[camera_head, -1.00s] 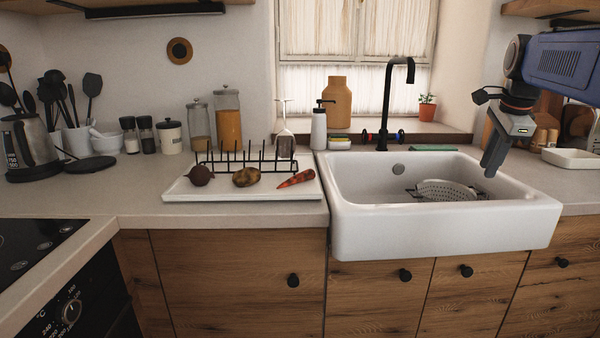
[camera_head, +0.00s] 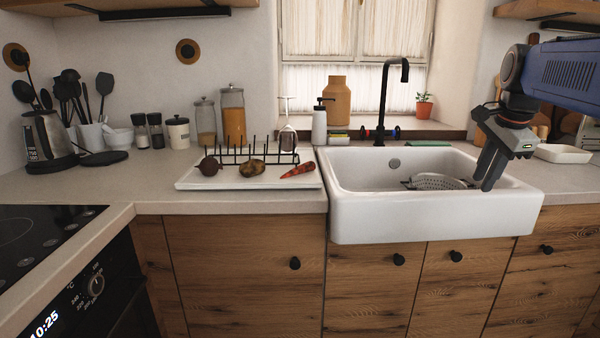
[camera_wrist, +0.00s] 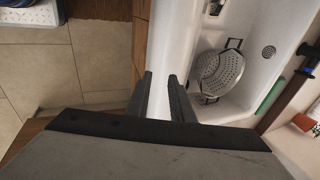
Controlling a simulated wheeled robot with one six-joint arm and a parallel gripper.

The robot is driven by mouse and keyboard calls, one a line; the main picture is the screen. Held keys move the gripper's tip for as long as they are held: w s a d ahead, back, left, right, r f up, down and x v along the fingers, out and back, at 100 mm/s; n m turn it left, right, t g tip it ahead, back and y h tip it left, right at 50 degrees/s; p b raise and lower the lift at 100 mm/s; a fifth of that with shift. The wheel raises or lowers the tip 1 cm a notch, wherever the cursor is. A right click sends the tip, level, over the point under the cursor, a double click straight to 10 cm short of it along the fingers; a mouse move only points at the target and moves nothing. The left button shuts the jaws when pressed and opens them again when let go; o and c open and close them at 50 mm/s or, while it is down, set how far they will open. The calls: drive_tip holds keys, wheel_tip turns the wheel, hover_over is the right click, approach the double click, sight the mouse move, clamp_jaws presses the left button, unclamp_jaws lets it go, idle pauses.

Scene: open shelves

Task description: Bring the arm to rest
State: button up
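My gripper (camera_head: 489,186) hangs over the right side of the white sink (camera_head: 345,205) in the head view, pointing down. In the wrist view its two dark fingers (camera_wrist: 160,98) stand apart with nothing between them, above the sink's white rim. A grey colander (camera_head: 440,182) lies in the sink basin, left of the gripper and apart from it. The colander also shows in the wrist view (camera_wrist: 218,72).
A white tray (camera_head: 240,184) on the counter holds a beet, a potato and a carrot before a black rack. A black faucet (camera_head: 384,95) rises behind the sink. A white dish (camera_head: 563,154) sits right of the arm. Wooden cabinets are below.

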drive_tip(key=s+a+f+n, duration=0.7)
drive_tip(key=s+f+n, duration=0.2)
drive_tip(key=s+f, duration=0.3)
drive_tip(key=s+a+f+n, duration=0.7)
drive_tip(key=s+f+n, duration=0.2)
drive_tip(key=s+f, duration=0.3)
drive_tip(key=shift+s+a+t+y, duration=0.2)
drive_tip(key=shift+s+t+y, duration=0.15)
drive_tip(key=shift+s, duration=0.3)
drive_tip(key=shift+r, duration=0.1)
